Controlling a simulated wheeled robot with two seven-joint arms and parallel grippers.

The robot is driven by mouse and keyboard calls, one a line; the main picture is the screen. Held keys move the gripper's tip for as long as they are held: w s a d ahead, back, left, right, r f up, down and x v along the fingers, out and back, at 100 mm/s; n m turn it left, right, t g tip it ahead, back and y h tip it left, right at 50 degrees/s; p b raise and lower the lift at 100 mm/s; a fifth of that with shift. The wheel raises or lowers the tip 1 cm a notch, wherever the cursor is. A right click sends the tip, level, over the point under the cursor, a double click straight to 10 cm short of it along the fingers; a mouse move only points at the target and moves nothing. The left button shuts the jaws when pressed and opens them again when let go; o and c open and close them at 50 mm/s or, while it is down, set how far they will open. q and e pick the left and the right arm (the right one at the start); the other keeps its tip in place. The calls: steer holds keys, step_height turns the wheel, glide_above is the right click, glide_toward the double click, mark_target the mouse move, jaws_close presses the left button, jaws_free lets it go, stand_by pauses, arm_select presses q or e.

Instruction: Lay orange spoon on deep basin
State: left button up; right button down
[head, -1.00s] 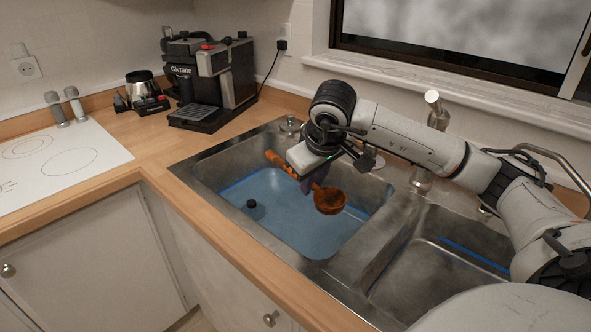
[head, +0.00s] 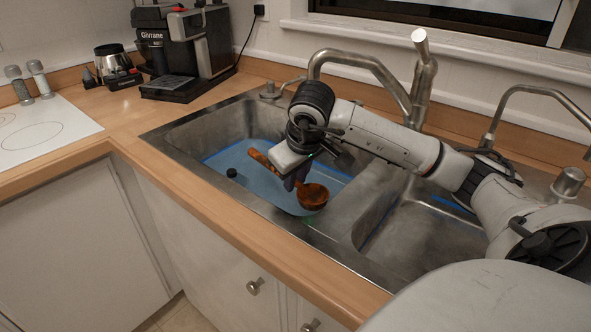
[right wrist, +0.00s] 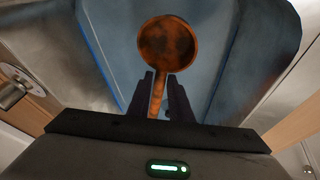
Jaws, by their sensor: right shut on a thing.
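The orange-brown wooden spoon (head: 312,195) is held in my right gripper (head: 290,184), over the left basin. Its handle points to the upper left and its round bowl to the lower right in the head view. The right wrist view shows the spoon's bowl (right wrist: 168,43) beyond the gripper's fingertips (right wrist: 161,92), with the handle between the two dark fingers. The deep basin (head: 185,138) is the left steel sink bowl, with a blue bottom. I cannot tell whether the spoon touches the basin. My left gripper is out of view.
A second sink basin (head: 425,240) lies to the right, partly behind my arm. A tall faucet (head: 420,80) stands behind the sink. A coffee machine (head: 185,50) and a small pot (head: 113,62) stand on the wooden counter at the back left. A small black stopper (head: 231,173) shows in the left basin.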

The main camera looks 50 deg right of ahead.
step_height(320, 180, down, 5)
steer(key=b, duration=0.3)
steer(key=shift+r, duration=0.2)
steer(key=shift+f+b, duration=0.6)
steer(key=shift+f, duration=0.15)
steer(key=c, duration=1.5)
jaws_free()
steer(key=shift+r, duration=0.15)
steer(key=p+v, duration=0.1)
steer(key=v, duration=0.9)
steer(key=shift+s, duration=0.1)
